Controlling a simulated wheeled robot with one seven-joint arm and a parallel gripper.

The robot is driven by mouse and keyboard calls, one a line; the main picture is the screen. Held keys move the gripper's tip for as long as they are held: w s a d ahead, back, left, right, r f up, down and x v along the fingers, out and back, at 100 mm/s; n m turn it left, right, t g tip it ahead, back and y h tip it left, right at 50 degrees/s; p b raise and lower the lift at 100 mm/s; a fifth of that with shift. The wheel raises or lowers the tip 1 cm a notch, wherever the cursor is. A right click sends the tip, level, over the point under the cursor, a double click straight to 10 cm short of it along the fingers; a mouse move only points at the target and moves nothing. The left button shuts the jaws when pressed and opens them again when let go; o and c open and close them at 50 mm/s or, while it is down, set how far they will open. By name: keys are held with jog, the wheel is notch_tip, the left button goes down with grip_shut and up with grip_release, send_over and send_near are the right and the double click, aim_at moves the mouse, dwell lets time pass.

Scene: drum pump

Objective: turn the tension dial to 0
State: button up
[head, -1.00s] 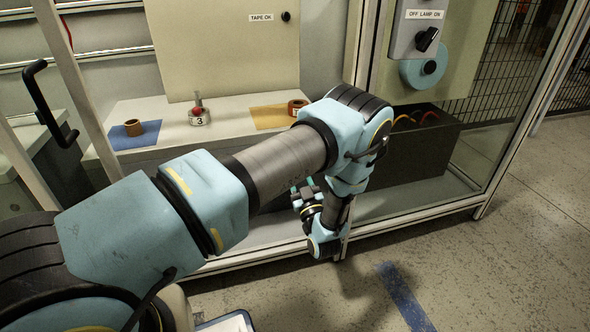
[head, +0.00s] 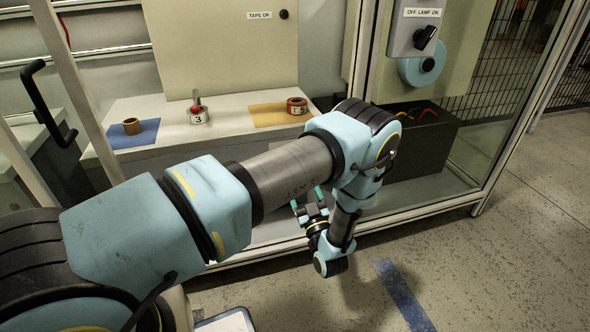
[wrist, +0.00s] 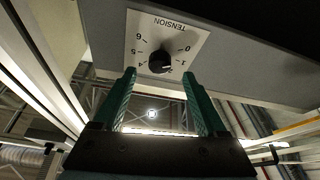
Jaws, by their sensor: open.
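The tension dial (wrist: 159,62) is a black round knob on a pale plate (wrist: 189,34) marked TENSION. The plate appears upside down in the wrist view, with numbers around the knob and 0 at its right. The knob's white mark points to the lower right, seemingly near 2. The dial does not show in the head view. My gripper (wrist: 159,73) is open, its two green fingers below and either side of the knob, holding nothing. Depth between fingertips and knob is hard to tell. In the head view my gripper (head: 307,198) hangs in front of the bench.
A white bench (head: 170,165) carries a blue mat (head: 146,134), a yellow mat (head: 265,112), rolls of tape and an item labelled 3 (head: 198,116). A frame post stands at left. A grey box with a black switch (head: 425,37) is at upper right. Floor at right is clear.

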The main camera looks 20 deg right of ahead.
jog(key=v, duration=0.5)
jog(key=shift+s+a+f, duration=0.1)
jog(key=shift+s, duration=0.2)
